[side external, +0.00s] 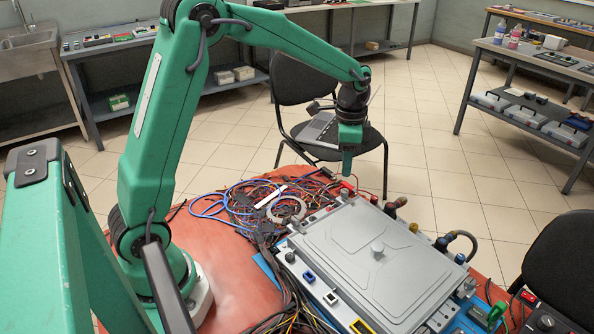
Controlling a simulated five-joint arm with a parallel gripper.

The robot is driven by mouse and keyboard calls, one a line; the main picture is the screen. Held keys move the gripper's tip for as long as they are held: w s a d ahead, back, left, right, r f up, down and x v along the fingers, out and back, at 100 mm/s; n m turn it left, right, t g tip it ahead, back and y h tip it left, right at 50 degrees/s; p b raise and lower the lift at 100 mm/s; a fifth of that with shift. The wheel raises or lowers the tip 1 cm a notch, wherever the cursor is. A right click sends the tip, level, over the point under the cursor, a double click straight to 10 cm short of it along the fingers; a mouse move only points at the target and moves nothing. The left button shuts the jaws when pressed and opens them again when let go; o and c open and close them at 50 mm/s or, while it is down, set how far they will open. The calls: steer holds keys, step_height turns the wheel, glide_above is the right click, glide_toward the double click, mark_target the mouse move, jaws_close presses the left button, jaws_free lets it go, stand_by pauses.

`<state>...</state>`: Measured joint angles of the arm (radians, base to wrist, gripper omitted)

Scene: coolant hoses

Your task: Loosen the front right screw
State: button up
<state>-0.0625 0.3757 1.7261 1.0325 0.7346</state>
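A grey lidded unit (340,240) lies on the red-orange table, with a round knob (377,251) in the middle of its ribbed cover. Small fittings and connectors line its edges. Screws are too small to tell apart, so I cannot pick out the front right one. My gripper (347,165) points down above the unit's far left side, apart from the cover. Its fingers are seen edge-on, and whether they are parted does not show. I see nothing held in it.
Tangled blue, red and black cables (235,203) cover the table (225,265) left of the unit. Coolant hoses (463,236) curve up along the unit's right edge. A black chair (300,80) with a laptop (318,130) stands behind, another chair (565,262) at the right.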

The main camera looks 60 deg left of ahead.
mark_target(344, 190)
steer(key=shift+w+f, duration=0.15)
steer(key=shift+f, duration=0.05)
steer(key=shift+f, duration=3.9)
steer(key=shift+c, duration=0.2)
jaws_close()
